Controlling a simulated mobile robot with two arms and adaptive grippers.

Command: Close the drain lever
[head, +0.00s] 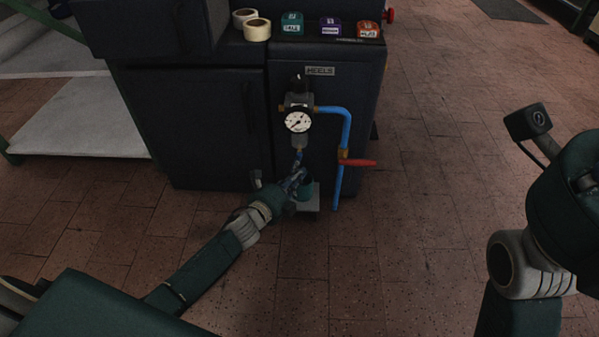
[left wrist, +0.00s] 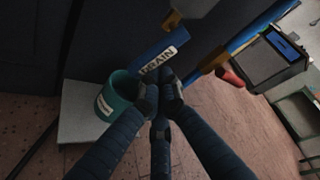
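The blue drain lever (left wrist: 160,58), with a white label reading DRAIN, lies at a slant below a brass fitting in the left wrist view. In the head view the lever area under the gauge (head: 298,122) is small and partly covered by my gripper. My left gripper (left wrist: 160,88) has its dark fingertips drawn together just below the lever's label. It also shows in the head view (head: 297,178). I cannot tell whether the fingertips touch the lever, and nothing clearly sits between them. My right arm is at the right edge of the head view; its fingers do not show.
A teal cup (left wrist: 113,98) stands on a grey plate (left wrist: 82,120) beside my left fingers. A red handle (head: 357,162) sticks out from the blue pipe (head: 347,130) to the right. The tiled floor at right is clear.

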